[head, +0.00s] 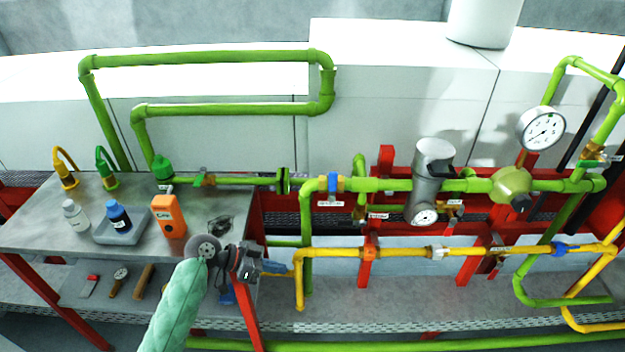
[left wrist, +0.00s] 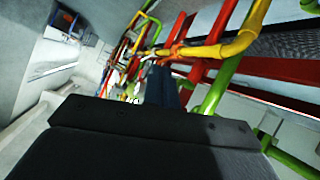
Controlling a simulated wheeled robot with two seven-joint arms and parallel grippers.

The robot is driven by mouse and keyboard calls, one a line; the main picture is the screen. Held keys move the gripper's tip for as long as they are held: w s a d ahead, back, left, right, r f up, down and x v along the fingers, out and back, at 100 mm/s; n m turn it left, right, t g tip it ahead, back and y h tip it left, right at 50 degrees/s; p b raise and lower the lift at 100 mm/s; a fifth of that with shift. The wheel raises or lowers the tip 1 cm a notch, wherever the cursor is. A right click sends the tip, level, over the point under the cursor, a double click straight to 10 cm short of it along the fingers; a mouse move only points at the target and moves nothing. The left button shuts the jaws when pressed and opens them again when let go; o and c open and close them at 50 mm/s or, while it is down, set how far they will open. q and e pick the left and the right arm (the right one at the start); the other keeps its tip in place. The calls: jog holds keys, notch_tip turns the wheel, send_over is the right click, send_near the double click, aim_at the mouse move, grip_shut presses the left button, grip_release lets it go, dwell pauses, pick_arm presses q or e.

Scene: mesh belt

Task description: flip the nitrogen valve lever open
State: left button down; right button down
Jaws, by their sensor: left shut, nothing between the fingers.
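Several valves sit on the green and yellow pipes in the head view; their labels are too small to read, so I cannot tell which is the nitrogen valve. A blue-handled valve (head: 333,184) is on the green pipe, and another blue-handled valve (head: 565,249) is on the yellow pipe at right. A green-handled valve (head: 205,179) is above the bench. My left gripper (head: 284,268) is shut and empty, left of the yellow pipe's bend and apart from these valves. In the left wrist view its dark fingers (left wrist: 161,86) point toward the pipes. My right gripper is out of view.
The yellow pipe (head: 299,282) drops close to the right of my left gripper. A metal bench (head: 50,225) at left holds an orange device (head: 168,215) and a tray (head: 132,234) with a blue bottle. Red posts (head: 478,265) and a round gauge (head: 541,129) stand at right.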

aim_at(333, 188)
pick_arm(q)
jog(key=w+a+r+m+g+h, duration=0.1)
jog(key=w+a+r+m+h, duration=0.1)
jog(key=w+r, duration=0.4)
jog(key=w+a+r+m+g+h, duration=0.1)
jog(key=w+r, duration=0.5)
jog(key=r, duration=0.7)
jog(key=a+m+h, duration=0.1)
jog(key=m+h, duration=0.1)
jog(key=h, duration=0.1)
jog(key=shift+r, duration=0.15)
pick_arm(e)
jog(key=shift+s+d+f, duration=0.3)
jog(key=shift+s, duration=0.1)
pick_arm(q)
jog(key=shift+w, duration=0.1)
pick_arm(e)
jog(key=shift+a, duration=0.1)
